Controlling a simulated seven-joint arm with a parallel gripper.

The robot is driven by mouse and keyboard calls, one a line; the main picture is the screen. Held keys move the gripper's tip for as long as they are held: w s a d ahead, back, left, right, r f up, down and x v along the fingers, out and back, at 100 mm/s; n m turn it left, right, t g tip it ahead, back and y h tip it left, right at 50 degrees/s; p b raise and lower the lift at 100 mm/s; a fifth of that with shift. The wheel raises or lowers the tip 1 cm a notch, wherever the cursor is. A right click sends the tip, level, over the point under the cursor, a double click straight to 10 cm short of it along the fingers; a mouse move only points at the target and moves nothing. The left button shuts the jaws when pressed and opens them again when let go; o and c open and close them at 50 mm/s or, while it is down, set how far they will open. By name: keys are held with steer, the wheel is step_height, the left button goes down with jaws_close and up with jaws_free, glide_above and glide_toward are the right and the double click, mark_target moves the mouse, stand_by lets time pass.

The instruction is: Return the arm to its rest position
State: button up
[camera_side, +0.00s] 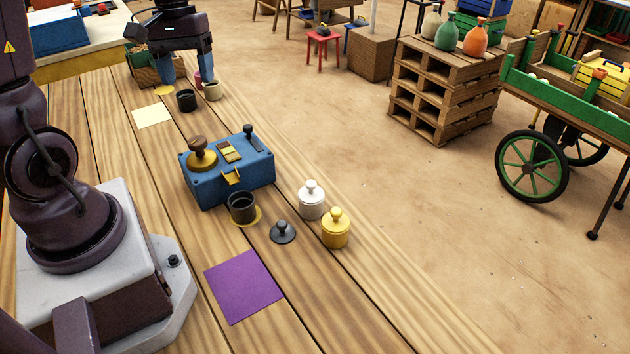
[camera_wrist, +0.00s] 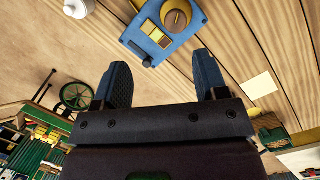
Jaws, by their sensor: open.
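My gripper (camera_side: 181,72) is at the far end of the plank table (camera_side: 333,318) in the side view, fingers pointing down and apart. Near its fingertips stand a pinkish-red item (camera_side: 197,77), partly hidden, a cream cup (camera_side: 212,91) and a dark cup (camera_side: 186,100); I cannot tell the exact gap to them. In the wrist view my gripper (camera_wrist: 168,75) shows two spread fingers with nothing between them. My arm's base stands at the left of the side view.
A blue box (camera_side: 228,179) with a knob and lever stands mid-table. Near it are a black cup (camera_side: 242,207), a dark lid (camera_side: 282,232), a white jar (camera_side: 311,202), a yellow jar (camera_side: 335,229) and a purple square (camera_side: 243,287). The table's right strip is clear.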

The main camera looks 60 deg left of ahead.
steer(key=s+d+r+m+t, duration=0.1)
steer(key=d+r+m+t, duration=0.1)
steer(key=d, duration=0.4)
steer(key=s+d+r+m+t+y, duration=0.1)
steer(key=d+r+m+t, duration=0.1)
steer(key=d+r+m, duration=0.2)
steer(key=s+d+r+m+t+y, duration=0.1)
steer(key=s+d+r+m+t, duration=0.1)
steer(key=d, duration=0.6)
steer(key=shift+r+m, duration=0.7)
steer(key=shift+m, duration=0.5)
steer(key=n+g+h, duration=0.4)
steer(key=n+g, duration=0.3)
steer(key=n, duration=0.8)
glide_toward(197, 140)
steer(key=x, duration=0.9)
steer(key=shift+f, duration=0.1)
steer(key=shift+c, duration=0.2)
